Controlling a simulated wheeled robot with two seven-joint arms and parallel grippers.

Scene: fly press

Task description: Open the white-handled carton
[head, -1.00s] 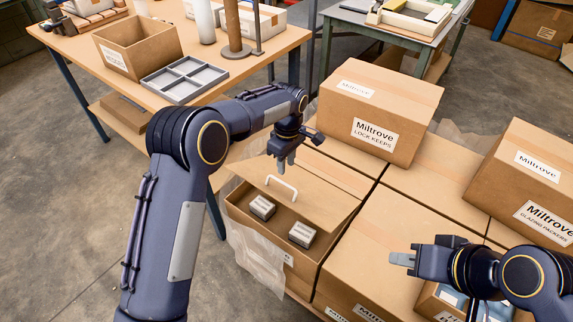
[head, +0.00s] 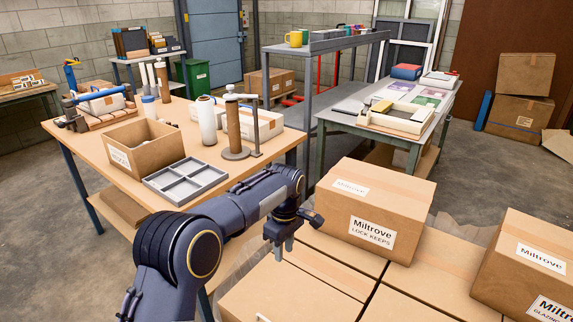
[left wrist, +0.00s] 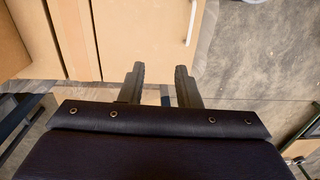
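The white-handled carton (head: 285,290) is at the bottom of the head view, cut off by the frame's lower edge. Only the end of its white handle (head: 262,318) shows there. Its front and inside are out of the head view. In the left wrist view the white handle (left wrist: 190,22) lies near the edge of a tan cardboard panel (left wrist: 140,40), ahead of the fingers and apart from them. My left gripper (head: 278,256) hangs above the cartons, fingers down. Its two fingers (left wrist: 158,72) stand apart with nothing between them. My right gripper is in neither view.
A Miltrove lock keeps carton (head: 375,210) stands on the stack just right of my left gripper. Another carton (head: 525,265) is at the right. A workbench (head: 80,130) with an open box (head: 145,145) and a grey tray (head: 186,182) is at the left.

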